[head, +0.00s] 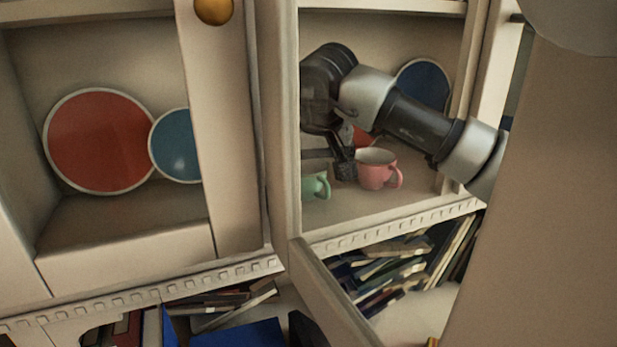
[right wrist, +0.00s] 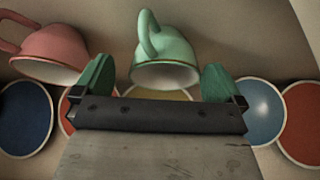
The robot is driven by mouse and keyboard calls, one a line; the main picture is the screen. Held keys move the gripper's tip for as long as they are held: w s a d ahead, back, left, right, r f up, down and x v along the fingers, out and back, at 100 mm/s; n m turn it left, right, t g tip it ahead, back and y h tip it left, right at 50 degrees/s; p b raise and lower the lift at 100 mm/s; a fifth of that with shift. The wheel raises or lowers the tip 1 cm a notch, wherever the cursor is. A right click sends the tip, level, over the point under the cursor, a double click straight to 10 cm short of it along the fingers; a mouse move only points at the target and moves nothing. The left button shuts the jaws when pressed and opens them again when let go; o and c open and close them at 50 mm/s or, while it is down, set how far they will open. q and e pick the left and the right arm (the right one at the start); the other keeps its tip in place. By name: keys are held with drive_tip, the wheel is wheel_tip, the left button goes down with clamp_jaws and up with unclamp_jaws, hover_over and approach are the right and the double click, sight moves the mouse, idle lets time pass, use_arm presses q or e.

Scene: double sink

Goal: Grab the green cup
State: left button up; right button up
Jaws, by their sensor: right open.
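The green cup (head: 316,186) stands on the shelf of the right-hand cabinet in the head view, partly hidden by the door frame at its left. In the right wrist view the green cup (right wrist: 168,52) appears inverted, its handle up, ahead of the gap between my fingers. My right gripper (right wrist: 160,82) is open, with one finger toward each side of the cup and no visible grip on it. In the head view my right gripper (head: 335,163) is just above and behind the cup, partly hidden. My left gripper is not in view.
A pink cup (head: 376,169) stands close to the right of the green cup, and also shows in the right wrist view (right wrist: 52,50). A blue plate (head: 424,84) leans at the cabinet back. Books (head: 385,270) lie below.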

drive_tip(key=f, duration=0.1)
drive_tip(key=w+a+f, duration=0.1)
drive_tip(key=f+p, duration=0.1)
drive_tip(key=shift+w+a+f, duration=0.2)
drive_tip(key=shift+w+f, duration=0.05)
drive_tip(key=shift+w, duration=0.1)
drive_tip(key=shift+w+f, duration=0.1)
drive_tip(key=shift+f, duration=0.15)
drive_tip(key=shift+d, duration=0.15)
drive_tip(key=c, duration=0.8)
drive_tip(key=shift+r, duration=0.1)
